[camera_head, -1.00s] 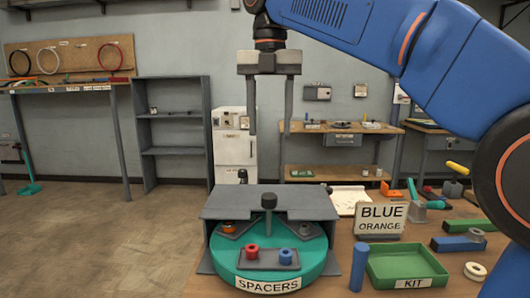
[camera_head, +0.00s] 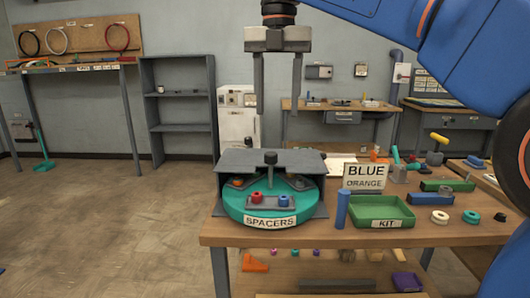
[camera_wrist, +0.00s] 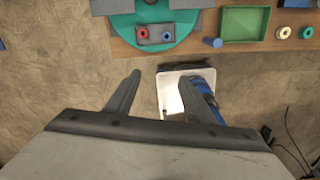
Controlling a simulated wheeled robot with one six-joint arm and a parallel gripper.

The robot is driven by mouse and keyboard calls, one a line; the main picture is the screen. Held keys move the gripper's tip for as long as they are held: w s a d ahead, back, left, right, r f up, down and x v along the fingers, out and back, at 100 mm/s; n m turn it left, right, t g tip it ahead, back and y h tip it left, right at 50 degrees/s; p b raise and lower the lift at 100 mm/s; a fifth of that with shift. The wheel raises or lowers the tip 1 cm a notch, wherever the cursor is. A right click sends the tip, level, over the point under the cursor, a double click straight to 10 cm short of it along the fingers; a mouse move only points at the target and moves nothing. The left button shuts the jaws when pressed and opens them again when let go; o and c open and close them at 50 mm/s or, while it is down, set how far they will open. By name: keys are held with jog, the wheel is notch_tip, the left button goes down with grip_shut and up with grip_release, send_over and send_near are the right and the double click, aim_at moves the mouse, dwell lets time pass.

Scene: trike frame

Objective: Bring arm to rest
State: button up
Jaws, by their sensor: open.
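My gripper (camera_head: 278,112) is open and empty in the head view. Its two grey fingers point down, in the air above and in front of the spacer carousel. In the wrist view my gripper (camera_wrist: 168,80) shows its spread fingers with nothing between them; the floor and part of my base lie below. My blue arm reaches in from the upper right of the head view.
The green SPACERS turntable (camera_head: 240,213), with red and blue spacers, stands under a grey cover on the workbench (camera_head: 330,236). A green KIT tray (camera_head: 400,222), a blue cylinder (camera_head: 342,209) and a BLUE/ORANGE sign (camera_head: 366,178) stand beside it. Open floor lies left.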

jog(key=s+d+f+m+t, duration=0.1)
jog(key=s+d+f+m, duration=0.3)
jog(key=d+f+m, duration=0.45)
jog(key=s+d+f+m+t, duration=0.1)
jog(key=s+d+f+m, duration=0.3)
jog(key=d+f+m, duration=0.4)
jog(key=s+d+f+m+t, duration=0.1)
jog(key=s+d+f+m, duration=0.2)
jog(key=f, duration=0.4)
jog(key=s+d+f+m, duration=0.3)
jog(key=s+f+m, duration=0.2)
jog(key=f+m, duration=0.2)
jog(key=s+d+f+m+t, duration=0.1)
jog(key=s+d+f+m, duration=0.3)
jog(key=f+m, duration=0.2)
jog(key=shift+f+m+t, duration=0.3)
jog(key=shift+f+m, duration=0.05)
jog(key=shift+f, duration=0.55)
